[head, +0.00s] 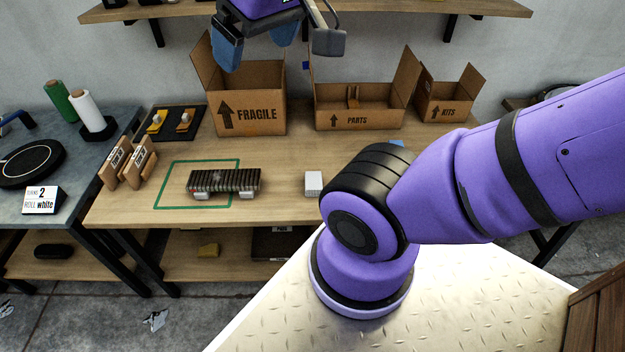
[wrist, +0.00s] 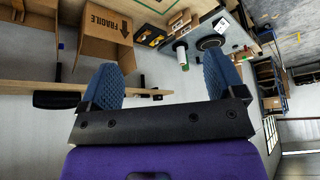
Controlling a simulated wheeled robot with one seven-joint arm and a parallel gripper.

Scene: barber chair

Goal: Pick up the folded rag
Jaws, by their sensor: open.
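No cloth in view is clearly the folded rag. A bit of something blue (head: 397,143) shows on the bench behind my arm, mostly hidden. My gripper (head: 256,48) is raised at the top of the head view, above and in front of the FRAGILE box, far from both. Its blue fingers stand wide apart with nothing between them; they also show in the wrist view (wrist: 165,82).
The bench holds a FRAGILE box (head: 250,112), a PARTS box (head: 350,118), a KITS box (head: 446,105), a dark ribbed block (head: 225,181) and a white box (head: 313,183). A wall shelf (head: 380,8) runs above.

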